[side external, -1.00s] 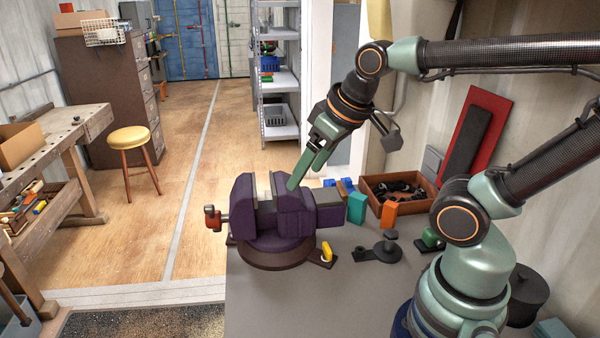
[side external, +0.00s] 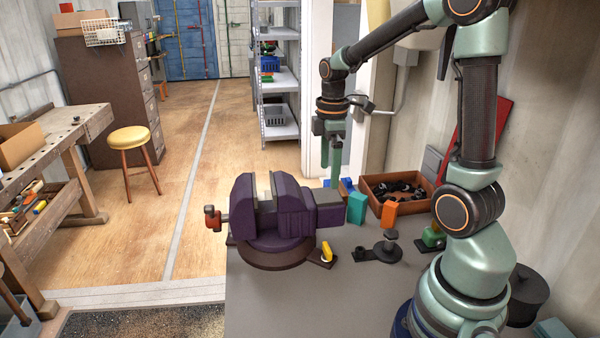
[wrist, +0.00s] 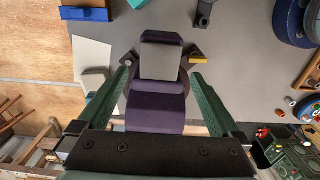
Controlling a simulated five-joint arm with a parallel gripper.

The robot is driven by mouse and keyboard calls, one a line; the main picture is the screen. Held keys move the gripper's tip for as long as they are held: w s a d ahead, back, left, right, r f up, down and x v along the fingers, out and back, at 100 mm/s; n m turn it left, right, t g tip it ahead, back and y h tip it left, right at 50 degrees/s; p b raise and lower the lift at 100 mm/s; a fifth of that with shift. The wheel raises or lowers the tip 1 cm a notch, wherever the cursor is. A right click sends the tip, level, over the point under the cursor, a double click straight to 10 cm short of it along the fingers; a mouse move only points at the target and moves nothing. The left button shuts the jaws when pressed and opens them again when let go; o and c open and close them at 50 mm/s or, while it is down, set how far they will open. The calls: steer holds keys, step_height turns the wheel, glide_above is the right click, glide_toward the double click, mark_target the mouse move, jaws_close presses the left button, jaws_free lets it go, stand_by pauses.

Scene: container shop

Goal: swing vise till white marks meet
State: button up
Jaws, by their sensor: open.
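The dark purple vise (side external: 292,212) stands on its round base (side external: 268,257) near the left edge of the grey bench. An orange-red handle end (side external: 212,218) sticks out on its left, and a yellow lever (side external: 327,252) sits at the base's right. My gripper (side external: 331,178) is open and empty, pointing down above and behind the vise's right end, apart from it in the side view. In the wrist view, the vise (wrist: 158,104) shows between my two spread fingers, its grey top face toward the camera. I cannot make out the white marks in either view.
Teal (side external: 357,208) and orange (side external: 389,214) blocks stand right of the vise. Behind them is a wooden tray (side external: 408,178) of dark parts. A dark clamp-like piece (side external: 380,250) lies in front. The bench's front middle is clear.

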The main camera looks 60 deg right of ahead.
mark_target(325, 203)
step_height(325, 203, down, 12)
steer(key=shift+r, duration=0.2)
stand_by(0.4)
jaws_close()
steer(key=shift+w+d+n, duration=0.65)
steer(key=shift+w+n, duration=0.15)
steer(key=shift+n, duration=0.1)
steer(key=w+n, duration=0.1)
steer(key=w+d+n, duration=0.2)
steer(key=w+n, duration=0.1)
steer(key=shift+w+d+r+n, duration=0.1)
steer(key=shift+w+d+n, duration=0.1)
steer(key=shift+w+n, duration=1.45)
steer(key=shift+w, duration=0.1)
